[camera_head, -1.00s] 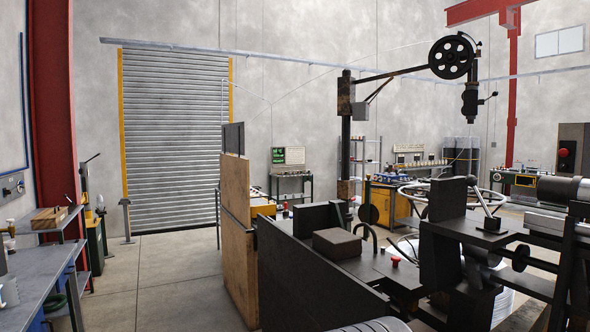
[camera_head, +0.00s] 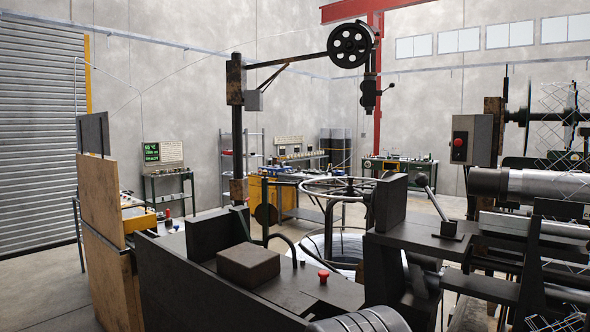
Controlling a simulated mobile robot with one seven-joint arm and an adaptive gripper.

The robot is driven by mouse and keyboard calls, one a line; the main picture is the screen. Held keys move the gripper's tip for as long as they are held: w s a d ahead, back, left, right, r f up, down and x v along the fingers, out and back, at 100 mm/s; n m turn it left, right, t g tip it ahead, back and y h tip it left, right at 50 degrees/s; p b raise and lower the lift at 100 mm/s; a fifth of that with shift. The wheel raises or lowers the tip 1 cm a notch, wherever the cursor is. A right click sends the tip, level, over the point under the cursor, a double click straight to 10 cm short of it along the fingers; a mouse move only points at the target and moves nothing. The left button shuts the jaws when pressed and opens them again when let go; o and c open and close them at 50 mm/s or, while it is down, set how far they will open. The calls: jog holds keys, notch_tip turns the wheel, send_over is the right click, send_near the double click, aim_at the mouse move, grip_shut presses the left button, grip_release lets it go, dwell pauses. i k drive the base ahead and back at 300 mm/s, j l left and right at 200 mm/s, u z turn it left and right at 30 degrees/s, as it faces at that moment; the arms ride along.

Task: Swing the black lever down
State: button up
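A lever (camera_head: 432,196) with a dark round knob stands on the flat top of the machine, right of centre. It tilts up and to the left from a small dark base block (camera_head: 448,230). Its shaft looks grey and its knob dark. A second, small lever (camera_head: 386,89) with a dark knob sticks out to the right of the hanging head under the black wheel. I cannot tell from the picture which lever is the black one.
The dark machine body (camera_head: 200,275) fills the foreground, with a block (camera_head: 248,264) and a red button (camera_head: 323,275) on top. A control box (camera_head: 472,140) and a metal roller (camera_head: 545,187) stand at right. A wooden panel (camera_head: 104,225) and open floor lie at left.

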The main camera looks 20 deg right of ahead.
aim_at(422, 179)
jog(key=i+l+z, duration=0.1)
jog(key=i+z, duration=0.15)
jog(key=z, duration=0.25)
jog(key=i+z, duration=0.25)
jog(key=z, duration=0.2)
jog(key=i+z, duration=0.25)
jog(key=z, duration=0.25)
